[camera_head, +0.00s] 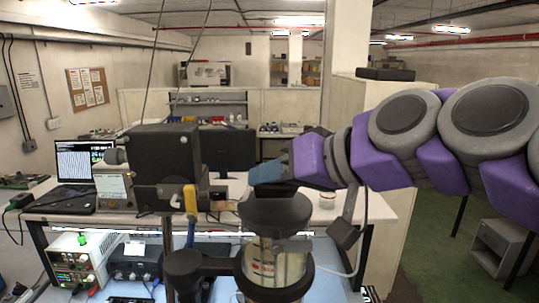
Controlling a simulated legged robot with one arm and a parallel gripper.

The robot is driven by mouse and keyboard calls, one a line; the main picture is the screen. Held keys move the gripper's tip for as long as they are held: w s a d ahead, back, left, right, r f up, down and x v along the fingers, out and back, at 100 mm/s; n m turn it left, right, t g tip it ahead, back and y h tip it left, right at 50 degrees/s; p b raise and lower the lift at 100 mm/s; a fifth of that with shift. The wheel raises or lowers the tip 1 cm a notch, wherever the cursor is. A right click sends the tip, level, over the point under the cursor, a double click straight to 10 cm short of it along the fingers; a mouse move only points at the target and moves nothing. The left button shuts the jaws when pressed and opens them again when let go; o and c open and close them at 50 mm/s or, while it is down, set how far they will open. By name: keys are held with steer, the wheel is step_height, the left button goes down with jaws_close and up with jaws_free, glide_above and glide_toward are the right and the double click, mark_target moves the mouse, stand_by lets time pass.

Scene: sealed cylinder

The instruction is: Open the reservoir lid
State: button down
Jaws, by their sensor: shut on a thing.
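The reservoir (278,262) is an upright clear cylinder with dark bands, in the lower middle of the head view. Its dark grey round lid (277,213) sits on top of it, looking level. My gripper (268,188) reaches in from the right with its blue-grey fingers at the upper part of the lid. It is shut on the lid; the exact contact is small and partly hidden by the fingers. A dark bracket and clamp hold the reservoir from the left.
A black box-shaped device (165,158) with a yellow part (190,200) stands close at left. Green floor (425,220) is open at right, with a grey cabinet (502,248).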

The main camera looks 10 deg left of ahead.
steer(key=w+m+g+p, duration=0.1)
steer(key=p, duration=0.1)
steer(key=r+g+h+p, duration=0.1)
steer(key=p, duration=0.1)
steer(key=shift+w+a+m+g+p, duration=0.15)
steer(key=shift+w+m+g+p, duration=0.15)
steer(key=shift+w+m+p, duration=0.1)
steer(key=g+p, duration=0.1)
steer(key=m+h+p, duration=0.1)
steer(key=shift+w+a+f+g+p, duration=0.1)
steer(key=shift+w+f+g+p, duration=0.05)
steer(key=shift+w+g+p, duration=0.2)
steer(key=shift+w+a+f+m+g+p, duration=0.15)
steer(key=shift+w+m+g+p, duration=0.1)
steer(key=shift+g+p, duration=0.2)
steer(key=shift+w+d+f+m+g+p, duration=0.15)
steer(key=shift+m+g+p, duration=0.15)
steer(key=shift+g, duration=0.2)
steer(key=shift+a, duration=0.1)
steer(key=c, duration=0.9)
jaws_free()
steer(key=shift+f+h, duration=0.1)
steer(key=shift+h, duration=0.2)
steer(key=shift+f, duration=0.1)
steer(key=shift+f, duration=0.2)
steer(key=shift+s, duration=0.1)
